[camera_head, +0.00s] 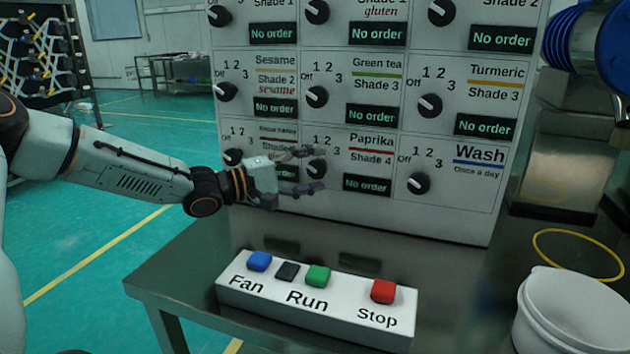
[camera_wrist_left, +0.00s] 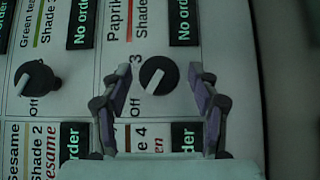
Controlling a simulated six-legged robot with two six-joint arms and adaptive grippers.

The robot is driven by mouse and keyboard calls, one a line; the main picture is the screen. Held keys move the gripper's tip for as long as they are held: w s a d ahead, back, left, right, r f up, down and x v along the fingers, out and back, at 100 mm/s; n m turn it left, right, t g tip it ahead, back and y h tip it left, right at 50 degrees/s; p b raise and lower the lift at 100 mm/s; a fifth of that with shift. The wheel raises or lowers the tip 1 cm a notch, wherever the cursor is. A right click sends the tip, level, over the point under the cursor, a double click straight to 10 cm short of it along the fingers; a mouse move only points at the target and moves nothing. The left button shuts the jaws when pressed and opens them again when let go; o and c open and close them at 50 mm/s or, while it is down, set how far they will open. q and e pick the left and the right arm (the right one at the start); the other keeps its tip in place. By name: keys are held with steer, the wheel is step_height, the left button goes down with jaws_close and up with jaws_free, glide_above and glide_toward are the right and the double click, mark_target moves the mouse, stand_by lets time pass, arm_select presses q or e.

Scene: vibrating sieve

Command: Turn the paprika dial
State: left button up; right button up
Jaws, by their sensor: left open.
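The paprika dial (camera_head: 316,169) is a black round knob with a white pointer mark, on the panel's lower row left of the Paprika label (camera_head: 371,141). It also shows in the left wrist view (camera_wrist_left: 158,76), its mark slanted. My left gripper (camera_head: 313,170) reaches in from the left, close to the panel. Its fingers are open, one to each side of the dial in the left wrist view (camera_wrist_left: 161,72), with a visible gap to the knob. I cannot tell whether the tips touch the panel. The Paprika display (camera_head: 367,185) reads "No order".
Other dials surround it: the Green tea dial (camera_head: 317,97) above, the Wash dial (camera_head: 418,183) to the right, and a partly hidden dial (camera_head: 233,157) to the left. A button box (camera_head: 300,297) stands in front on the dark table (camera_head: 190,275). A white bucket (camera_head: 572,315) is at right.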

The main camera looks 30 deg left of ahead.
arm_select(q)
steer(key=shift+w+d, duration=0.45)
steer(key=shift+s+a, duration=0.1)
steer(key=shift+a, duration=0.05)
